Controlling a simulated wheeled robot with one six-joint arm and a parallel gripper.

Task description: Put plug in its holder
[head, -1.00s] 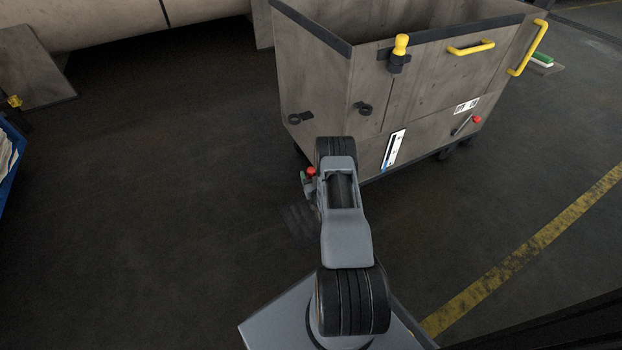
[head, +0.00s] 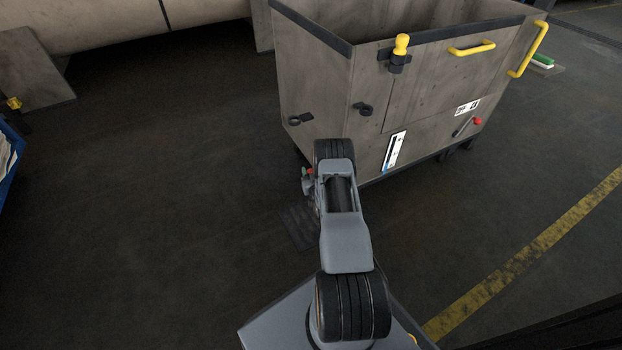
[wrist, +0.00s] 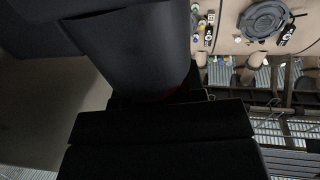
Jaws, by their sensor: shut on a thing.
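My gripper (wrist: 160,122) shows in the wrist view as dark blocks across the lower middle. It is shut on a dark thing, taken as the plug, whose outline is mostly lost in shadow; a faint dark red patch shows there. A large dark grey rounded shape fills the upper left. In the head view the gripper is hidden by my arm; small red and green parts show left of my wrist. Two black ring brackets, one on the left face (head: 294,122) and one on the front (head: 363,109) of the grey cart, stand ahead; I cannot tell which is the plug's holder.
The grey cart (head: 440,75) stands just beyond my arm, with a yellow knob (head: 401,44) in a black bracket and yellow handles (head: 472,48). A blue bin (head: 10,155) is at the left edge. The dark floor at left is clear.

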